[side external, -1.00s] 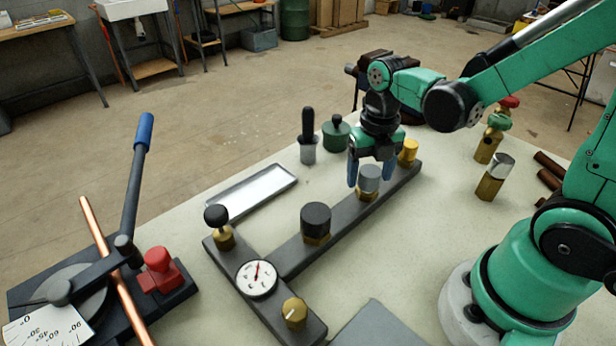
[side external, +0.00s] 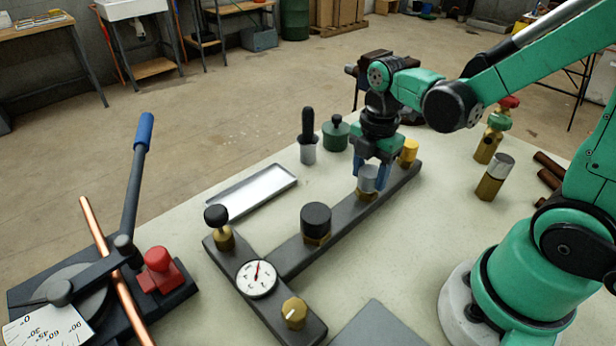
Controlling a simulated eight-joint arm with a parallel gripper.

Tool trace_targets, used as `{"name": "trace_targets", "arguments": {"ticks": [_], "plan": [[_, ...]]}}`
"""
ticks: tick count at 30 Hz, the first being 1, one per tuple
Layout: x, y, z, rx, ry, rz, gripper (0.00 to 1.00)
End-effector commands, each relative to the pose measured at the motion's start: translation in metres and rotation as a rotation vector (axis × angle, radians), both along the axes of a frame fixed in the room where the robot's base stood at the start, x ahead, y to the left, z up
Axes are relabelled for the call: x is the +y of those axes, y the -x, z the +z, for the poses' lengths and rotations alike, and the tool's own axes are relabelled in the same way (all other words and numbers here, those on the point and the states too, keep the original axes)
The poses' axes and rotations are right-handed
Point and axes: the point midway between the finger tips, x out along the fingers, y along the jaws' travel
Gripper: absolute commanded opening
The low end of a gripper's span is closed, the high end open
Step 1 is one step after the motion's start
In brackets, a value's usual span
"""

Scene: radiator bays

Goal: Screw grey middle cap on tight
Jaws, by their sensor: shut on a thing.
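The grey middle cap (side external: 368,179) sits on a brass fitting in the middle of the dark manifold bar (side external: 343,215). My gripper (side external: 371,176) points straight down over it, with its blue fingers on either side of the cap, shut on it. The fingers cover part of the cap's sides. The cap looks upright on its fitting; its thread is hidden, so I cannot tell how tight it is.
A dial gauge (side external: 257,278) is at the bar's near end. A metal tray (side external: 250,192) lies behind. Grey-topped brass fitting (side external: 492,177) stands right.

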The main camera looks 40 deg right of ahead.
Motion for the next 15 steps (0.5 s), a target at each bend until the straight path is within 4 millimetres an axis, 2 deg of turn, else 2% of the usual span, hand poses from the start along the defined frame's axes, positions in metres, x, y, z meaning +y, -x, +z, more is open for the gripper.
{"name": "trace_targets", "arguments": {"ticks": [15], "plan": [[-0.0001,-0.0001,-0.0006,0.000,0.000,-0.958,0.00]]}}
